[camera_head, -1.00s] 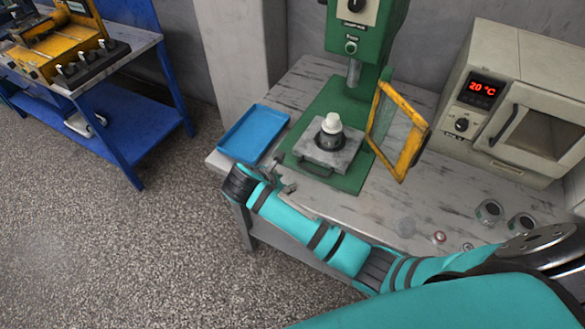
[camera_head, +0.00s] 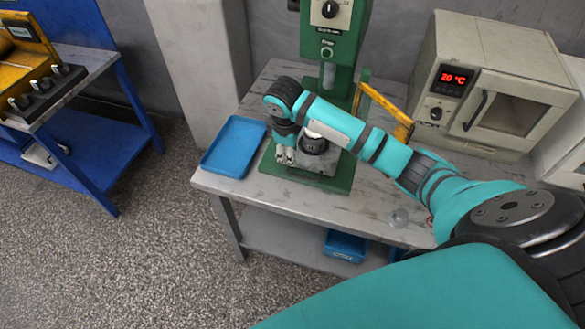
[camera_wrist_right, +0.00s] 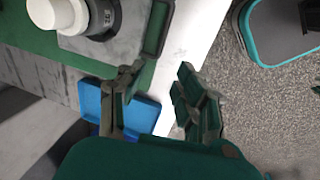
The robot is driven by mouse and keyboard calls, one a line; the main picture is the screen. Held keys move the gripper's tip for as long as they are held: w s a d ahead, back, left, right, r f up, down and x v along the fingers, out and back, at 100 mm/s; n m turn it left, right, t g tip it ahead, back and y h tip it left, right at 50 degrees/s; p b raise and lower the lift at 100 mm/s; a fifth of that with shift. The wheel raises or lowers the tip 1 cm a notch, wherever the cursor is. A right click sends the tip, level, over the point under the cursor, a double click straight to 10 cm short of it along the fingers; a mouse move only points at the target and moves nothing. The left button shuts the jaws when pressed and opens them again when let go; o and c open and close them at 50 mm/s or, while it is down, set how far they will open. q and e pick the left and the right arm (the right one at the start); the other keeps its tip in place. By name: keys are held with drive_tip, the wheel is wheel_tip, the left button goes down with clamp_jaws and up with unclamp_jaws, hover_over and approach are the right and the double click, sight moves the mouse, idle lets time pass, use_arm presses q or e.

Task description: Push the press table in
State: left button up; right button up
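The press table (camera_head: 318,180) is a grey plate on the green base of the press (camera_head: 330,38). It bears a black round fixture (camera_head: 314,147) with a white part (camera_head: 312,132). My right arm reaches in from the right and hides part of the plate and fixture. My right gripper (camera_head: 286,157) points down at the plate's left front side. In the right wrist view its fingers (camera_wrist_right: 156,103) are apart with nothing between them. There the dark handle (camera_wrist_right: 156,28) on the edge of the press table (camera_wrist_right: 122,42) lies beyond the fingertips. My left gripper is out of view.
A blue tray (camera_head: 234,147) lies just left of the press. The yellow guard frame (camera_head: 388,110) stands swung open at the right, partly behind my arm. An oven (camera_head: 490,85) reading 20 °C stands at the back right. A blue bin (camera_head: 345,246) sits on the lower shelf.

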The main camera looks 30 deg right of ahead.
sight(293, 173)
drive_tip(key=f, duration=0.3)
drive_tip(key=w+d+f, duration=0.1)
drive_tip(key=f, duration=0.3)
drive_tip(key=f+p, duration=0.1)
drive_tip(key=f, duration=0.3)
drive_tip(key=shift+w+d, duration=0.2)
drive_tip(key=shift+d, duration=0.05)
clamp_jaws()
